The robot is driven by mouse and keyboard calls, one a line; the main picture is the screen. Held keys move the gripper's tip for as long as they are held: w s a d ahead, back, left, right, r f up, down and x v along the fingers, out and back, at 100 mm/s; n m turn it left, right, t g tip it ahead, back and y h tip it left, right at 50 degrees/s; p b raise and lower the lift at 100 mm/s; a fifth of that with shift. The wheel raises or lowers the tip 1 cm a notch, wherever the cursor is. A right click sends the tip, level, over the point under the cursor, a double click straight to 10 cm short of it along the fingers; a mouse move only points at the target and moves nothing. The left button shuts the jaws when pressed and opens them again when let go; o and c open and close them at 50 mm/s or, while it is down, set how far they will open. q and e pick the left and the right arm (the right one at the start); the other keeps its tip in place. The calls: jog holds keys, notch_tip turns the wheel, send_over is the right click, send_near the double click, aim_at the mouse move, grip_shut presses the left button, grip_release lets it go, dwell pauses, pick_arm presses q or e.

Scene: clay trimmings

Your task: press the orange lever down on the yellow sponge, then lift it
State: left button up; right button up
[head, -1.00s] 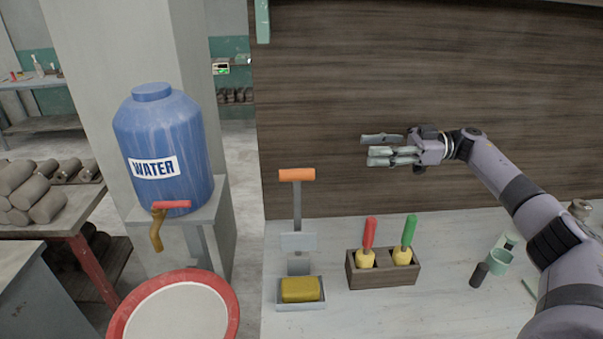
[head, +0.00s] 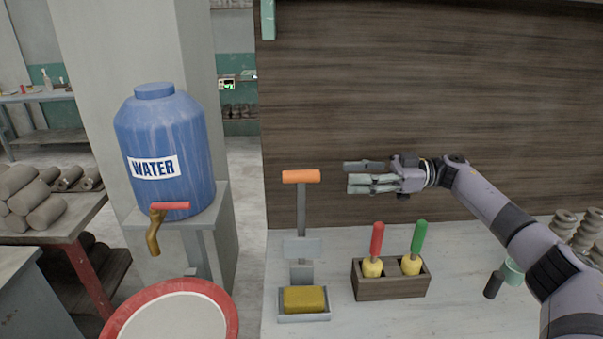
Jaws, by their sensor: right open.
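The orange lever (head: 301,177) is a horizontal orange bar on top of an upright grey post, in its raised position. The yellow sponge (head: 304,299) lies in a small grey tray (head: 303,319) at the foot of the post, with a grey plate (head: 301,248) on the post above it. My right gripper (head: 346,174) is open and empty, its fingers pointing left at the lever's height in the picture. A gap shows between the fingertips and the orange bar. My left gripper is not in view.
A wooden block (head: 391,286) holding a red-handled tool (head: 377,239) and a green-handled tool (head: 418,237) stands right of the sponge tray. A blue water barrel (head: 165,140) with a tap is at left. Bare table lies at the front right.

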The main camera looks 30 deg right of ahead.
aim_at(301, 177)
jog(key=p+x, duration=0.3)
jog(key=x, duration=0.8)
jog(key=shift+w+a, duration=0.1)
jog(key=shift+a, duration=0.1)
jog(key=shift+w+a, duration=0.2)
jog(key=shift+a, duration=0.25)
jog(key=shift+c, duration=0.6)
grip_shut()
